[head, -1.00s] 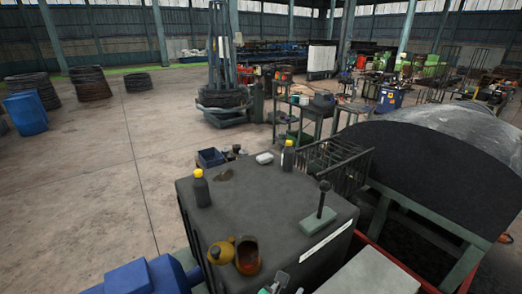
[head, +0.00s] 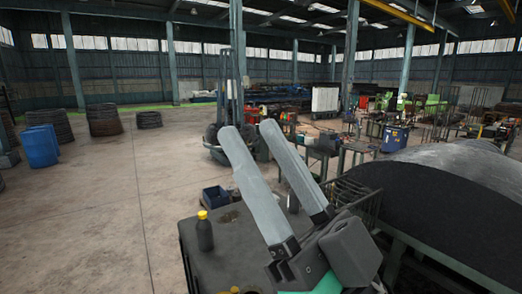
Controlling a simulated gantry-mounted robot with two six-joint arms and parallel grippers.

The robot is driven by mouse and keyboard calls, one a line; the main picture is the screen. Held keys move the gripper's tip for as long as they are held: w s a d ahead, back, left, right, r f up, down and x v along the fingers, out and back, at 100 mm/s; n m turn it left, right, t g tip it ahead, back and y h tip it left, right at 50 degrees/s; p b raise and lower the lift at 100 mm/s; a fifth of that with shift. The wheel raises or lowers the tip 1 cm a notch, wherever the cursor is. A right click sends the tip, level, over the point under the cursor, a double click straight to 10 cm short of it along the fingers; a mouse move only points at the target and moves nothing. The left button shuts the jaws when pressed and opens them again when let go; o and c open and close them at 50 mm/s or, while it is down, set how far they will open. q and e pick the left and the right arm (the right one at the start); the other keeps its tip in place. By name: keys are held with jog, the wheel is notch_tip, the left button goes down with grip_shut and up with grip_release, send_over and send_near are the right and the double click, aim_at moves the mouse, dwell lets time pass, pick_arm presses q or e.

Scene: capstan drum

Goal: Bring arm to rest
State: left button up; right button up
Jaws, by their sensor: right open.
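My right gripper (head: 273,172) is raised in front of the camera in the head view, its two long grey fingers pointing up and to the left. The fingers are apart with nothing between them. It hangs in view over the dark cabinet top (head: 215,255) and hides much of it. My left gripper is not in view.
A dark bottle with a yellow cap (head: 204,232) stands on the cabinet's left side. A large dark drum (head: 440,205) lies to the right.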

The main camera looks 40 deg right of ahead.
notch_tip(320, 180, up, 4)
jog(key=p, duration=0.3)
jog(key=shift+w+f+p, duration=0.1)
jog(key=shift+f+p, duration=0.15)
jog(key=shift+p, duration=0.05)
dwell(0.9)
